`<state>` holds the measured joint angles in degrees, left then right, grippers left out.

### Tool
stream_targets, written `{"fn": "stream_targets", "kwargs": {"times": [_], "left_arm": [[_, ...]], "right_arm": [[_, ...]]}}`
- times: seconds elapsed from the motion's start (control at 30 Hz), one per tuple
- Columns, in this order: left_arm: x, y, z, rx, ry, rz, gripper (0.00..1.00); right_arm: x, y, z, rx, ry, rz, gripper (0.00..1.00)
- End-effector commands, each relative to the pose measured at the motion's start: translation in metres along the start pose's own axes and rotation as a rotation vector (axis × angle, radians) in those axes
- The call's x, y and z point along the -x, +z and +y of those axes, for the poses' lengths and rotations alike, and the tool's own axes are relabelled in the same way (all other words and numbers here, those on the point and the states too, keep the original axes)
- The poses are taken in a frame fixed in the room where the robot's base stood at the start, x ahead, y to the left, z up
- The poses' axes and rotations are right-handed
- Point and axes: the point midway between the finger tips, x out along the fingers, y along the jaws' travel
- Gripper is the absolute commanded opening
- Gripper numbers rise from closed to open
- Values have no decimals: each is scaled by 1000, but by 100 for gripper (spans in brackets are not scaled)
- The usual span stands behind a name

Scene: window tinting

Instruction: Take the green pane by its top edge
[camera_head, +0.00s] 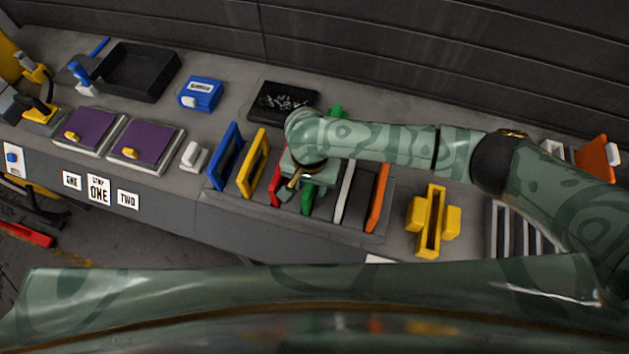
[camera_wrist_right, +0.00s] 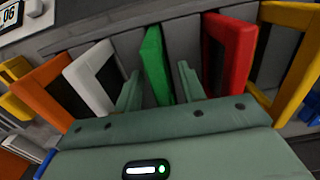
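The green pane (camera_head: 307,199) stands upright in the rack between the red pane (camera_head: 276,184) and the white pane (camera_head: 344,191). My right gripper (camera_head: 303,181) is over it and hides much of its top in the head view. In the right wrist view the green pane (camera_wrist_right: 156,62) shows between the two spread fingers of my right gripper (camera_wrist_right: 158,84). There is a gap on each side, so the gripper is open and not closed on the pane. My left gripper is not in view.
Blue (camera_head: 226,156) and yellow (camera_head: 253,163) panes stand to the left and an orange pane (camera_head: 377,197) to the right in the rack. A yellow holder (camera_head: 432,222) stands right of the rack. A black tray (camera_head: 137,72) lies at the back left.

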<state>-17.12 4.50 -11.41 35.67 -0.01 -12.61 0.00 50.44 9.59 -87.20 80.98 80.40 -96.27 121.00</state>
Motion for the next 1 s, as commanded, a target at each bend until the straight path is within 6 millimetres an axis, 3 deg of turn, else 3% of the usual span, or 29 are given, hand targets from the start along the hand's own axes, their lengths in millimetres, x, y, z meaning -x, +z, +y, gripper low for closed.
{"fn": "stream_targets", "kwargs": {"times": [0.13,0.27,0.63,1.0], "left_arm": [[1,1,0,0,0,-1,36],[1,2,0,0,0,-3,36],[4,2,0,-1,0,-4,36],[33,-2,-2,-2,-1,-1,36]], "right_arm": [[2,0,0,1,-1,0,37],[2,0,0,1,-1,0,1],[8,0,-1,1,-2,2,0],[84,0,-1,3,-2,2,0]]}}
